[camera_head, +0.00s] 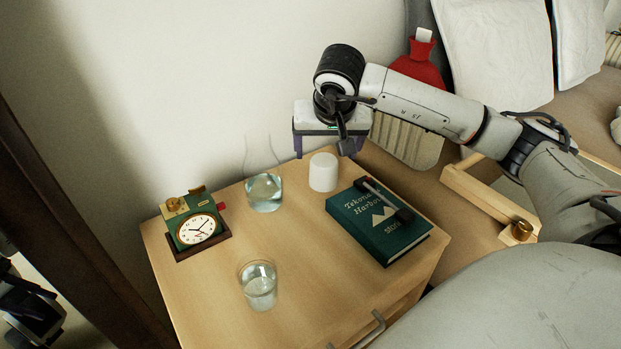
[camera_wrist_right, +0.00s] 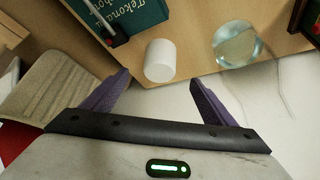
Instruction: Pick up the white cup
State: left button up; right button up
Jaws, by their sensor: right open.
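The white cup (camera_head: 323,172) is a small plain white cylinder standing on the wooden nightstand near its back edge. It also shows in the right wrist view (camera_wrist_right: 160,60), just beyond the fingertips and roughly between them. My right gripper (camera_head: 322,152) is open and empty, behind and slightly above the cup, with its purple fingers on either side. I see no contact with the cup. A dark part of my left arm (camera_head: 28,308) shows at the lower left edge; its jaws cannot be made out.
On the nightstand (camera_head: 205,285), a glass carafe (camera_head: 263,192) stands left of the cup. A green book (camera_head: 375,225) with a dark object on it lies to the right. A green clock (camera_head: 196,228) and a water glass (camera_head: 259,287) stand farther left and in front. The wall is close behind.

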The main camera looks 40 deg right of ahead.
aim_at(325, 165)
jog(key=x, duration=0.2)
jog(key=b+x, duration=0.1)
jog(key=x, duration=0.2)
jog(key=shift+s+d+f+b, duration=0.1)
jog(key=shift+d+f+b, duration=0.15)
jog(key=shift+d+b, duration=0.15)
jog(key=x, duration=0.1)
jog(key=b+x, duration=0.1)
jog(key=x, duration=0.1)
jog(key=a+b+x, duration=0.1)
jog(key=shift+d+f, duration=0.15)
jog(key=shift+f, duration=0.2)
jog(key=shift+w+d+f, duration=0.1)
jog(key=shift+w+f, duration=0.1)
pick_arm(q)
jog(key=shift+w+d+f+m+g+h, duration=0.2)
jog(key=shift+d+h, duration=0.1)
jog(key=shift+d, duration=0.35)
jog(key=shift+w+d+f+m+g+h, duration=0.1)
jog(key=shift+d+m+h, duration=0.15)
jog(key=shift+d, duration=0.35)
pick_arm(e)
jog(key=c, duration=1.2)
jog(key=shift+o, duration=0.2)
jog(key=shift+r, duration=0.15)
